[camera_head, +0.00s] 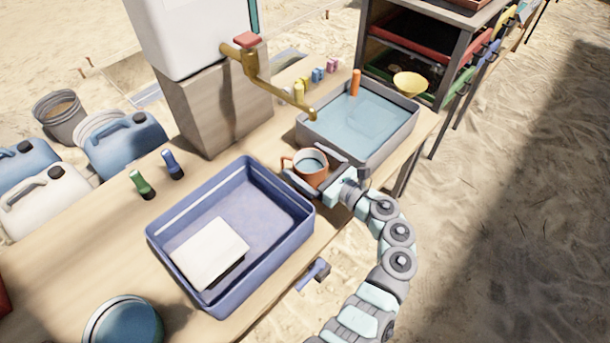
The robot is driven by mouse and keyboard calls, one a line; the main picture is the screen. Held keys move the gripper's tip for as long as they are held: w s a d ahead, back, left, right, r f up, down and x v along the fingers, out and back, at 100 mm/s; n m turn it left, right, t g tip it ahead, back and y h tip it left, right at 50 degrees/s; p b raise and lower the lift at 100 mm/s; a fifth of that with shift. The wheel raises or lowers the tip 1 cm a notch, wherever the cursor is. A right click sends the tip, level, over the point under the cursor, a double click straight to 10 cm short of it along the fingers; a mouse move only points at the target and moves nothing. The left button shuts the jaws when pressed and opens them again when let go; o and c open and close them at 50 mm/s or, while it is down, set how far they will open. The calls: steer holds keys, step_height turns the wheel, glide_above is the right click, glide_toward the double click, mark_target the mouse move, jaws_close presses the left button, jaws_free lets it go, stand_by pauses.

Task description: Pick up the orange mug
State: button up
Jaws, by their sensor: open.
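The orange mug (311,176) stands upright on the wooden table between the blue-purple tub and the grey basin. Its inside looks pale blue and its handle points to the left. My gripper (311,171) comes in from the right and is open, with one finger on the far side of the mug and one on the near side. The mug sits between the fingers. I cannot tell whether the fingers touch it, and part of its near side is hidden by the near finger.
The grey basin (409,123) with water is behind the mug, with a yellow bowl (410,82) at its far corner. The blue-purple tub (180,212) holding a white block (209,250) is at the left. A brass tap (262,75) hangs above. Green and blue bottles (172,165) stand further left.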

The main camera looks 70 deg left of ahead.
steer(key=shift+s+a, duration=0.15)
steer(key=shift+a, duration=0.2)
steer(key=shift+d, duration=0.1)
steer(key=shift+c, duration=0.6)
steer(key=c, duration=2)
